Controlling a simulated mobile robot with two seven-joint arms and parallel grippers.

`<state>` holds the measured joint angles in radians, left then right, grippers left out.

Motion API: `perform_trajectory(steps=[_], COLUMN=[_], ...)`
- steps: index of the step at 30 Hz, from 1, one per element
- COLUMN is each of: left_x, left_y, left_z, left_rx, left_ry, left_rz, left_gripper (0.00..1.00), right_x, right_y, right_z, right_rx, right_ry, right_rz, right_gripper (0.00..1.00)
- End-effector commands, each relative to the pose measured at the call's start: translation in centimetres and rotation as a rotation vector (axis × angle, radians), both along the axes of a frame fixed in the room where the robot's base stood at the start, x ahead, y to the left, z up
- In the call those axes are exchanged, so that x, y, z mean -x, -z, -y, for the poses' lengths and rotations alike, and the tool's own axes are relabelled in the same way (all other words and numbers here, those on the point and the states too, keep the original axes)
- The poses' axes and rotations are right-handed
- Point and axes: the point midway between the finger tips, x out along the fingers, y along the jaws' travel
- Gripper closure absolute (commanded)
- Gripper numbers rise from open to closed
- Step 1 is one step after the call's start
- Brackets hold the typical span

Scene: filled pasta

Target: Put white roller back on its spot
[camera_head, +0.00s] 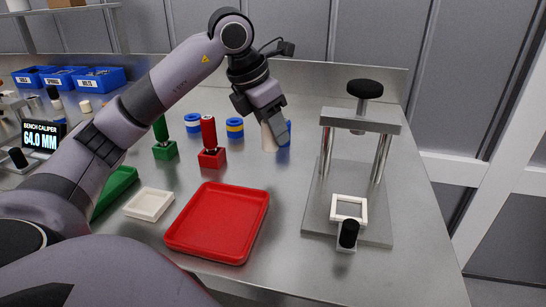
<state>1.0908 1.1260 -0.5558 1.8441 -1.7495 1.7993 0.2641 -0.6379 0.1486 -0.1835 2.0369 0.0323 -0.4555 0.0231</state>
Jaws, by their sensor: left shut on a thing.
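My left gripper (273,119) is at the back middle of the bench, pointing down. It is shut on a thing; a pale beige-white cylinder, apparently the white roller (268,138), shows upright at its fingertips. The fingers hide part of it, and I cannot tell whether its lower end touches the bench. A blue thing (286,130) shows just behind the fingers, mostly hidden. No marked spot for the roller can be made out. My right gripper is not in view.
A red tray (218,248) and small white tray (130,211) lie in front. A metal press (360,121) stands right. Blue bins (98,79) are back left.

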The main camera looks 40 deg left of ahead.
Motion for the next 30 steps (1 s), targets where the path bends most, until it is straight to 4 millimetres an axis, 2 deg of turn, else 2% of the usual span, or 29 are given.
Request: perform_trajectory(steps=[1, 8, 14, 26, 27, 29, 30], left_x=[0.0, 0.0, 0.0, 0.0, 0.0, 0.0, 0.0], left_y=[0.8, 2.3, 5.2, 5.7, 5.6, 5.6, 5.6], left_z=[-0.1, 0.0, 0.0, 0.0, 0.0, 0.0, 0.0], left_rx=[-0.001, -0.001, 0.0, 0.001, 0.001, 0.001, 0.001], left_ry=[-0.001, 0.0, 0.0, 0.0, 0.0, 0.0, 0.0], left_rz=[0.0, 0.001, -0.001, 0.003, 0.002, 0.002, 0.002], left_gripper=[1.0, 1.0, 1.0, 1.0, 0.51, 0.35, 0.35], right_x=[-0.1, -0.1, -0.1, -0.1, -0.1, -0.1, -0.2], right_y=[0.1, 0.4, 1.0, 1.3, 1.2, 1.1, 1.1], right_z=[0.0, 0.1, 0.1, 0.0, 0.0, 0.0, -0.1], right_rx=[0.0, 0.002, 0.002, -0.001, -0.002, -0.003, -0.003], right_ry=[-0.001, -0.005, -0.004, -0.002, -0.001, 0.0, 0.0], right_rz=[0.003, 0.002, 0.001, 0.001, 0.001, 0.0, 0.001], right_gripper=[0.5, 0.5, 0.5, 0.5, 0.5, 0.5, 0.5])
